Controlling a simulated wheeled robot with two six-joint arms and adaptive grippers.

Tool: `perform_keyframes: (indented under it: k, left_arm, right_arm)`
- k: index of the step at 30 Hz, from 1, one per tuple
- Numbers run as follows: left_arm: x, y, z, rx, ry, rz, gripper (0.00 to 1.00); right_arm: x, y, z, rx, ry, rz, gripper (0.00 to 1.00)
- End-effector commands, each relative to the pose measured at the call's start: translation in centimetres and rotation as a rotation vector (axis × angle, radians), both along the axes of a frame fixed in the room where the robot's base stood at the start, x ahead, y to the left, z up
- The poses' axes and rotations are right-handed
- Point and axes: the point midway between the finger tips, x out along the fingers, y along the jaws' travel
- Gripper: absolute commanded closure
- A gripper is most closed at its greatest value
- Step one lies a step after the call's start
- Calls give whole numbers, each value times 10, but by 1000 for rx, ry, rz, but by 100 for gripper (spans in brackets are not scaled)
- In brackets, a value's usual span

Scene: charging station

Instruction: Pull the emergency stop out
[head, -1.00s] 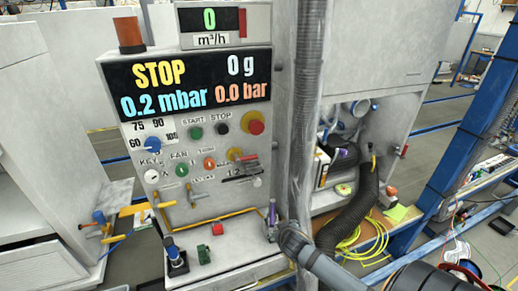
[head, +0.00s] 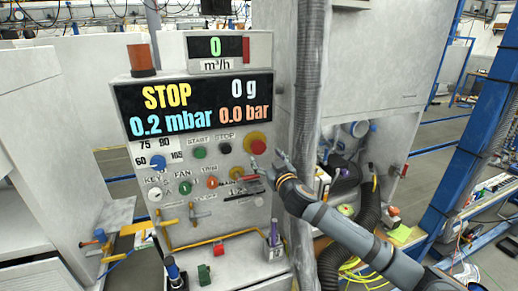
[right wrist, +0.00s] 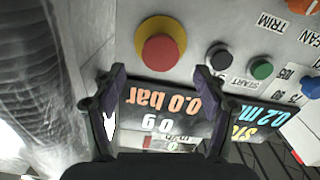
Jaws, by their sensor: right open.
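The emergency stop (head: 257,146) is a red mushroom button on a yellow ring, on the right side of the grey control panel below the display. In the right wrist view the red button (right wrist: 161,52) sits at the upper middle, just beyond the fingertips. My right gripper (head: 268,163) is just below and in front of the button in the head view. It also shows in the right wrist view (right wrist: 176,88), open with nothing between its fingers; the fingers appear apart from the button. My left gripper is not in view.
The panel carries a black stop button (head: 226,148), a green start button (head: 199,153) and several knobs below. A thick grey vertical hose (head: 309,80) stands close to the right of the emergency stop. A small shelf with red and green parts lies below.

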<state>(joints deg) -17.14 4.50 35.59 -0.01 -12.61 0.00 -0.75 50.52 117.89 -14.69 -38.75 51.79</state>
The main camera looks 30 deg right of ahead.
Motion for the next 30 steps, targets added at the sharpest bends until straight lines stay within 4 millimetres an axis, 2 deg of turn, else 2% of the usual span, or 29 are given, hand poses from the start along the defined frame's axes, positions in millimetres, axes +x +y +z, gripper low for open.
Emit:
perform_keyframes:
  k: [6,12,23,30]
  left_arm:
    - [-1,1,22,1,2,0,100]
    - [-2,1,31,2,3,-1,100]
    - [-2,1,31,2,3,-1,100]
    - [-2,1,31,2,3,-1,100]
  right_arm:
    - [41,-11,6,9,-1,-5,27]
    - [68,-17,3,1,0,-2,27]
    - [75,-18,-1,-1,2,0,27]
    - [75,-18,-1,-1,2,0,57]
